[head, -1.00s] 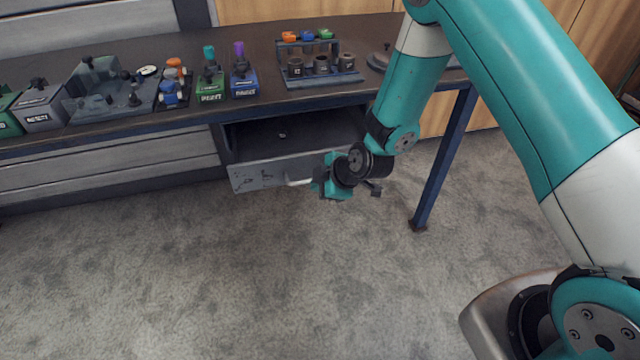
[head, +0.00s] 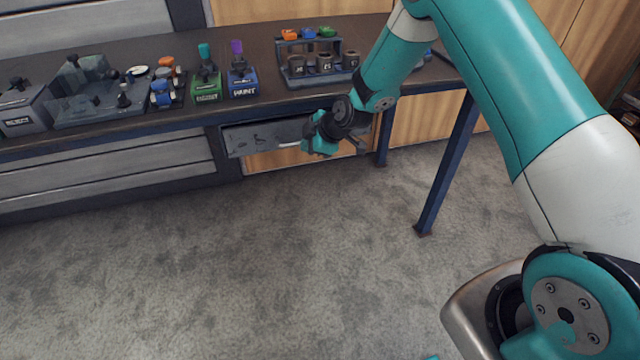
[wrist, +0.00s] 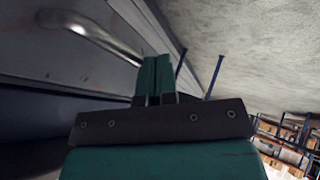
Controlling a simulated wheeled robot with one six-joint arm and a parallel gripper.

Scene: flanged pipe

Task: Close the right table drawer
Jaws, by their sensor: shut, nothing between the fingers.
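The right table drawer (head: 262,135) has a grey, scuffed front and sits nearly flush under the table edge in the head view. Its metal handle (wrist: 85,30) shows at the upper left of the wrist view, beside the fingers. My gripper (head: 308,140) is at the right part of the drawer front, close to it. In the wrist view the green fingers (wrist: 153,78) are together with nothing between them. My gripper and wrist hide the right end of the drawer front. Whether the fingertips touch the front cannot be told.
The dark table (head: 130,125) bears several labelled blocks and a rack of coloured tools (head: 320,62) above the drawer. A blue table leg (head: 447,165) stands right of my gripper. The carpet (head: 250,260) in front is clear.

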